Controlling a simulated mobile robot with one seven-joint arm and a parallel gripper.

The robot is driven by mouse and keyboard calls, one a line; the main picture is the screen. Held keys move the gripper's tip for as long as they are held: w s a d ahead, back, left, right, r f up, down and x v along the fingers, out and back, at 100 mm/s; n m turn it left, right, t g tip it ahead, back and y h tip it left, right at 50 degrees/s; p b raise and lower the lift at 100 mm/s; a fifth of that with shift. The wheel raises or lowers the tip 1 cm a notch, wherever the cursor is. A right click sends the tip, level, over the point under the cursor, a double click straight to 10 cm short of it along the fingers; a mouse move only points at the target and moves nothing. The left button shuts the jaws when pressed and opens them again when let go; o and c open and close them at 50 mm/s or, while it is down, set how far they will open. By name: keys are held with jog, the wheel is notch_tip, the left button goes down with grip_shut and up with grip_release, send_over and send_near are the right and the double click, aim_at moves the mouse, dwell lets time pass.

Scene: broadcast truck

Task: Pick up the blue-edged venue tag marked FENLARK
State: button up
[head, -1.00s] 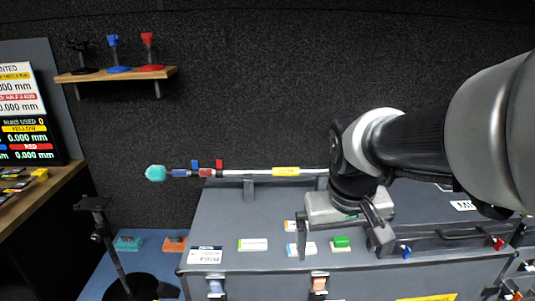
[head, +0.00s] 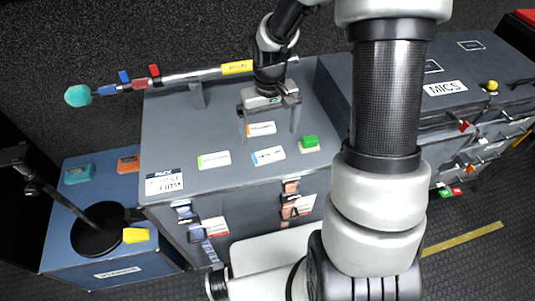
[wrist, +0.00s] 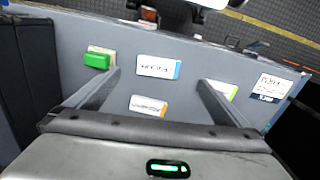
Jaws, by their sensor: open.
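The blue-edged tag (head: 268,155) is a small white card lying flat on the grey case top (head: 200,128). It also shows in the wrist view (wrist: 155,67), with its blue edge at the right; its lettering is too small to read surely. My gripper (head: 269,130) is open and empty above the case. Its fingers come down either side of an orange-edged tag (head: 261,129), also seen between them in the wrist view (wrist: 149,105). The blue-edged tag lies just beyond the fingertips, toward the case's front edge.
A green block (head: 309,142) on a pale base sits right beside the blue-edged tag. A green-edged tag (head: 214,160) lies to its left, and a printed card (head: 164,182) near the corner. A pole (head: 180,78) runs along the back. A raised case (head: 440,90) stands right.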

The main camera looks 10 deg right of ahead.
aim_at(269, 157)
notch_tip(269, 157, down, 10)
jog(key=shift+w+d+f+b, duration=0.1)
jog(key=shift+f+b, duration=0.15)
jog(key=shift+b, duration=0.55)
jog(key=c, duration=1.1)
